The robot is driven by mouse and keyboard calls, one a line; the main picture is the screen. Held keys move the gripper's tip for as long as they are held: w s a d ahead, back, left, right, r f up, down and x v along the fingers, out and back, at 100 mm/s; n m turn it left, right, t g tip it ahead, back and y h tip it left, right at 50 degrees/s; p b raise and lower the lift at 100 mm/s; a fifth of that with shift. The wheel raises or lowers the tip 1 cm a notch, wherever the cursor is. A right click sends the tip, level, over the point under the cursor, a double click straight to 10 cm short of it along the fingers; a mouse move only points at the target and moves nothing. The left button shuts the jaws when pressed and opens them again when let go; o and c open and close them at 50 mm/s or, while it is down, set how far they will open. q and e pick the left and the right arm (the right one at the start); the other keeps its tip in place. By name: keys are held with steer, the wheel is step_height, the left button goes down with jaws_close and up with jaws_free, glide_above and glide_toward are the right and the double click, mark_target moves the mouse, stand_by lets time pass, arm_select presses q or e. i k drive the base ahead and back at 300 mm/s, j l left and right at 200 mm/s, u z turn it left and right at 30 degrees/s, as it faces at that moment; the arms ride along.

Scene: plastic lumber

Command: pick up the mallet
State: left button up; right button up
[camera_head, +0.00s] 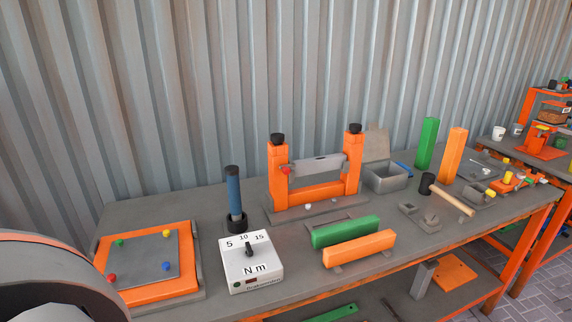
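The mallet (452,199) lies on the right part of the workbench in the head view. Its black head (427,183) is at the left end, and its light wooden handle runs down and to the right. A green upright block and an orange upright block stand just behind it. Neither of my grippers shows in this view, so I cannot see their state. A large dark rounded part cuts into the lower left corner.
Green (427,143) and orange (453,155) upright blocks stand behind the mallet. A grey open box (385,180) is to its left, small grey blocks (430,220) in front. An orange frame (279,178), torque box (252,270) and lying bars (359,249) fill the bench's middle.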

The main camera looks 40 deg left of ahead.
mark_target(427, 187)
steer(key=u, duration=1.1)
steer(key=l+u, duration=0.2)
steer(key=u, duration=0.15)
steer(key=l+u, duration=0.3)
steer(key=k+l+u, duration=0.2)
steer(key=l, duration=0.25)
steer(key=l+u, duration=0.2)
steer(key=l, duration=0.25)
steer(key=k+l, duration=0.1)
steer(key=l, duration=0.25)
steer(key=k+l+u, duration=0.1)
steer(key=l, duration=0.2)
steer(key=k+l, duration=0.1)
steer(key=l, duration=0.25)
